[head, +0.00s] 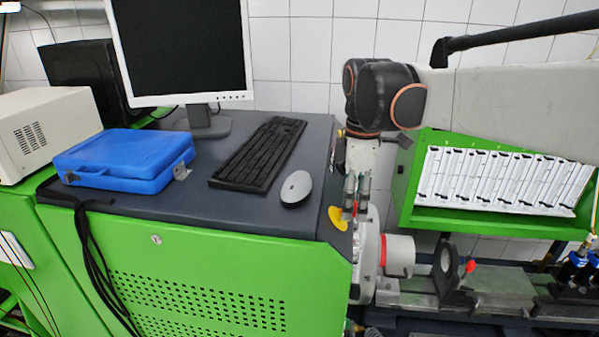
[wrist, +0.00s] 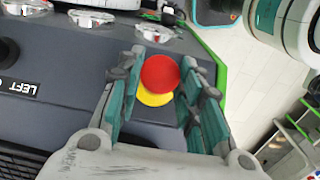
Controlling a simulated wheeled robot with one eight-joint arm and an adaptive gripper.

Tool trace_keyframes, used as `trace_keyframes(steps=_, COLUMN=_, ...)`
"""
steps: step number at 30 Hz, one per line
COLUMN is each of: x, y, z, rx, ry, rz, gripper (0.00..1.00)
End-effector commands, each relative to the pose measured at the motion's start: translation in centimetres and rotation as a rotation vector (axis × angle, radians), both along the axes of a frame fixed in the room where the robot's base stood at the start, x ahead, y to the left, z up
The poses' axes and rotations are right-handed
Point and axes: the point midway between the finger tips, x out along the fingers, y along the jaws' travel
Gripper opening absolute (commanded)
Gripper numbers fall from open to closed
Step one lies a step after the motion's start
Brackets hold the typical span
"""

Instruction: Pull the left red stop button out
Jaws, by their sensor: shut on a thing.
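The left red stop button (wrist: 160,73) is a round red cap on a yellow base (wrist: 155,98), seen between my fingers in the wrist view. My gripper (wrist: 160,78) is shut on the red button, one teal-padded finger on each side of it. In the head view my gripper (head: 354,208) points down at the right end of the dark bench top.
A LEFT label (wrist: 18,87) is on the dark panel. A mouse (head: 296,188), keyboard (head: 259,152), blue case (head: 124,158) and monitor (head: 184,50) are on the bench.

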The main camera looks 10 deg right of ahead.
Motion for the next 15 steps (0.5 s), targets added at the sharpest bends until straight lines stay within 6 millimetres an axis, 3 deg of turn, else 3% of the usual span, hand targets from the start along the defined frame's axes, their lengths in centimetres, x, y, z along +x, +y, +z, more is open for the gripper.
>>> trace_keyframes(steps=3, x=-0.25, y=-0.89, z=1.07, rx=-0.001, ry=-0.001, rz=-0.001, gripper=0.0)
trace_keyframes(steps=10, x=-0.32, y=-0.92, z=1.11, rx=-0.002, ry=-0.002, rz=0.001, gripper=0.0)
trace_keyframes(steps=11, x=-0.32, y=-0.9, z=1.12, rx=-0.002, ry=-0.002, rz=0.001, gripper=0.38)
trace_keyframes(steps=13, x=-0.35, y=-0.89, z=1.11, rx=-0.002, ry=-0.003, rz=0.001, gripper=0.54)
trace_keyframes(steps=15, x=-0.39, y=-0.87, z=1.09, rx=-0.002, ry=-0.002, rz=0.001, gripper=0.55)
